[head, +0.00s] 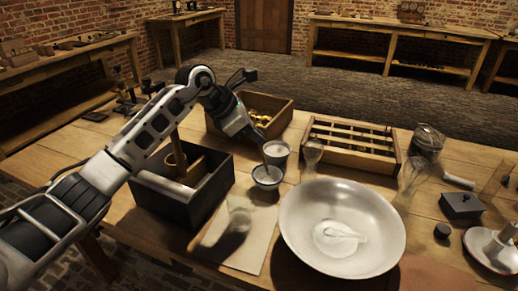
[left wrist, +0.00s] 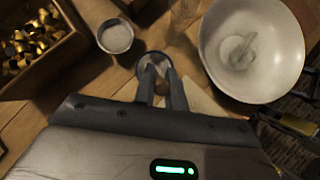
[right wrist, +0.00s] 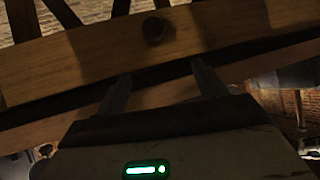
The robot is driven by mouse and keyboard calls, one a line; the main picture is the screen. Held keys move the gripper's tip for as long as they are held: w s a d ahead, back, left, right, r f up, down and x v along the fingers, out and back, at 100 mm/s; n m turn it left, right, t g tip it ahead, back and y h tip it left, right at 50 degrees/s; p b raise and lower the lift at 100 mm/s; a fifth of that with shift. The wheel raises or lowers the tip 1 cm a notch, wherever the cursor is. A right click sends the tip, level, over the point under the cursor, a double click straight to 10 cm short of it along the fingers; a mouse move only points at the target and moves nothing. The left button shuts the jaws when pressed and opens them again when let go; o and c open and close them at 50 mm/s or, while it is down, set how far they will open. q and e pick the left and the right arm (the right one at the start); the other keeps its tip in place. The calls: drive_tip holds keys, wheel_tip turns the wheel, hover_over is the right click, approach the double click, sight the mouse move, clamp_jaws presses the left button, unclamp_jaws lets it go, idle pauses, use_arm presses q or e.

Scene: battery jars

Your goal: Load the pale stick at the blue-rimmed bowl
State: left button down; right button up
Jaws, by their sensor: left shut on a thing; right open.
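Two small dark bowls stand close together mid-table in the head view. The nearer bowl (head: 267,182) has a bluish-looking rim and pale contents; the farther bowl (head: 276,148) holds grey-white contents. My left gripper (left wrist: 163,78) is shut on a slim thing, likely the pale stick, mostly hidden between the fingers. Its fingertips are over the nearer bowl (left wrist: 148,60); I cannot tell whether the stick touches the contents. The farther bowl (left wrist: 115,36) is beside it. My right gripper (right wrist: 158,85) is open and empty, facing a wooden beam (right wrist: 150,50).
A wide white basin (head: 300,215) with a pale spoon-like shape inside stands at right. A dark box (head: 165,205) is under my left arm. A wooden box of small pieces (head: 285,122) and a slatted rack (head: 350,158) stand behind. Clear glassware (head: 412,175) stands right.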

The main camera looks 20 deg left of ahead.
use_arm(q)
drive_tip(key=shift+r+p, duration=1.45)
drive_tip(key=shift+r, duration=1.1)
drive_tip(key=shift+r+p, duration=0.9)
drive_tip(key=shift+r, duration=0.4)
drive_tip(key=shift+r+p, duration=0.45)
drive_tip(key=shift+r, duration=0.25)
